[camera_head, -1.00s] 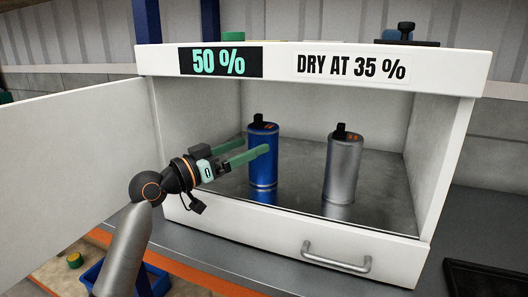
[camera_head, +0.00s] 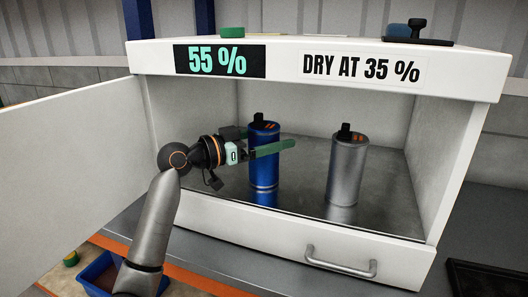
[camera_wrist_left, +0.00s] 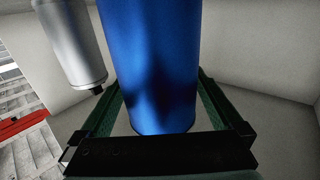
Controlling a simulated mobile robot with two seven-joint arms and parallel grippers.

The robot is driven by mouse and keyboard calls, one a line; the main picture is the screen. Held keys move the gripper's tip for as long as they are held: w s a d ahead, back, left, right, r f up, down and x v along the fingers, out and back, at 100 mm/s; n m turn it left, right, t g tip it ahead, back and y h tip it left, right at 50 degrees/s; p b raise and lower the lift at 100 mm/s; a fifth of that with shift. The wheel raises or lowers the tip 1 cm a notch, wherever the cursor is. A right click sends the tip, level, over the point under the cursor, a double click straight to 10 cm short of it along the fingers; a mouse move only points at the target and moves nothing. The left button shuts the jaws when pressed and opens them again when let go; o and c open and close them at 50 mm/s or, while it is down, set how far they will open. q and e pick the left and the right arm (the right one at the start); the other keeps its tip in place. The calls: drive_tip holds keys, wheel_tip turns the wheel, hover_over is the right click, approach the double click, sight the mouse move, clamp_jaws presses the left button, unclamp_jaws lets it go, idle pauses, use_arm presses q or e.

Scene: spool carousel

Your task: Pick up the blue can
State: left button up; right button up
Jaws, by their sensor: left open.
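The blue can (camera_head: 264,174) stands upright on the cabinet floor, left of a silver can (camera_head: 346,170). My left gripper (camera_head: 268,146) is open and reaches in from the left, with one green finger in front of the blue can and the other mostly hidden behind it. In the left wrist view the blue can (camera_wrist_left: 150,60) fills the middle between the two green fingers (camera_wrist_left: 165,100). I cannot tell whether the fingers touch it. The silver can also shows in the left wrist view (camera_wrist_left: 72,42). My right gripper is not in view.
The white cabinet (camera_head: 290,229) has its door (camera_head: 70,140) swung open to the left. A display (camera_head: 219,61) reads 55 %, beside a label (camera_head: 360,70) reading DRY AT 35 %. A drawer handle (camera_head: 340,263) sticks out below. A blue bin (camera_head: 105,277) sits at the lower left.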

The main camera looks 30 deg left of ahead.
use_arm(q)
drive_tip(key=shift+w+d, duration=0.25)
drive_tip(key=shift+w, duration=0.25)
drive_tip(key=c, duration=1.3)
drive_tip(key=shift+c, duration=0.4)
drive_tip(key=shift+r, duration=0.2)
